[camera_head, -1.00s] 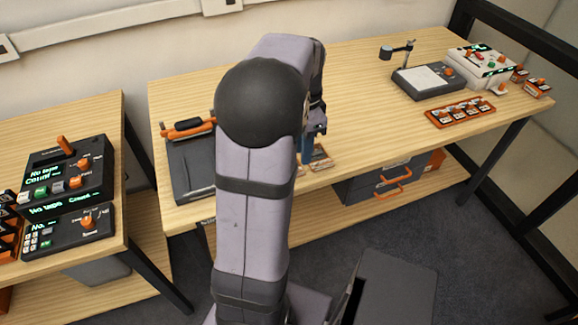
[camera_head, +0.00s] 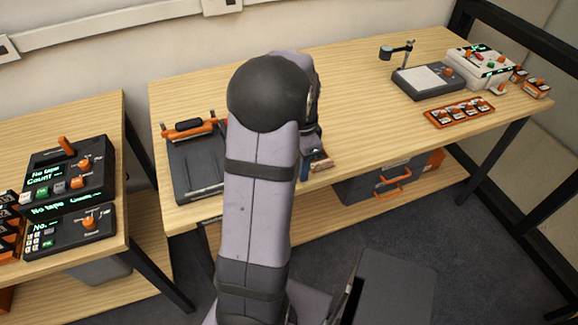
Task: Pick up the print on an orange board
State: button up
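A small flat card with a brownish face and an orange edge (camera_head: 321,162) lies near the front edge of the middle table, just right of my arm. It may be the print on an orange board, but it is too small and too covered to tell. My arm blocks most of the view around it.
A dark press with an orange handle (camera_head: 197,172) stands left of my arm. An orange tray of small items (camera_head: 460,112), a dark stand with a pale plate (camera_head: 428,82) and a white device (camera_head: 482,66) are at the right. Black consoles (camera_head: 70,175) stand on the left table. The table's middle right is clear.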

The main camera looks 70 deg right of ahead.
jog(key=shift+c, duration=0.3)
grip_shut()
